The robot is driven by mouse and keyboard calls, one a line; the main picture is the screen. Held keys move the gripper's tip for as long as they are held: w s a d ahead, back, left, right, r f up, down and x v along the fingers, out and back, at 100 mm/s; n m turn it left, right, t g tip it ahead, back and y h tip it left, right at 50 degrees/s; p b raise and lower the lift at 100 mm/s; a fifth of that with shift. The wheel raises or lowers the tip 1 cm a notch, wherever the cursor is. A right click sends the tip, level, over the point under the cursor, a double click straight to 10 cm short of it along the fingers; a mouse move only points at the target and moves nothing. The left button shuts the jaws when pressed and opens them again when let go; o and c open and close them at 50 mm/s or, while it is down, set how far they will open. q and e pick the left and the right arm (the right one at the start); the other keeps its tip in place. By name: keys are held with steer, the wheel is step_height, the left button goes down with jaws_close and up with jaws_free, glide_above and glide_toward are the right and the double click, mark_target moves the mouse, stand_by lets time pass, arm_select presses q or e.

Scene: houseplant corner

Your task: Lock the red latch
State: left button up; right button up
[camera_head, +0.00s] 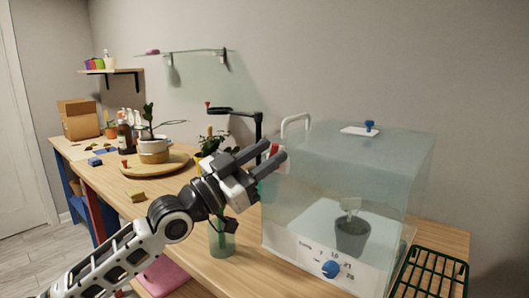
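A clear glass box (400,165) stands on the wooden table at the right, with a white front panel bearing a blue knob (331,269). A small red latch (274,149) shows at the box's left side, near the white handle (296,119). My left gripper (276,150) reaches up from the lower left. Its two dark fingers are apart, and the red part shows between their tips. I cannot tell whether either finger touches it. The latch's lower part is hidden by the gripper. My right gripper is not in view.
A potted plant (352,234) is inside the box. A green glass (222,240) stands below my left gripper. A green rack (432,274) lies at the right. A black stand (258,126) and several pots are behind and left. A yellow sponge (136,195) lies on the table.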

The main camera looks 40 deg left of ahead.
arm_select(q)
jaws_close()
steer(key=n+y+p, duration=0.1)
steer(key=n, duration=0.1)
steer(key=n+t+y+p, duration=0.1)
steer(key=n, duration=0.1)
steer(key=shift+a+p, duration=0.35)
steer(key=shift+a, duration=0.05)
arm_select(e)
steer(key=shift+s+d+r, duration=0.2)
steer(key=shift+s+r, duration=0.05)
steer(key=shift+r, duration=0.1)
arm_select(q)
jaws_free()
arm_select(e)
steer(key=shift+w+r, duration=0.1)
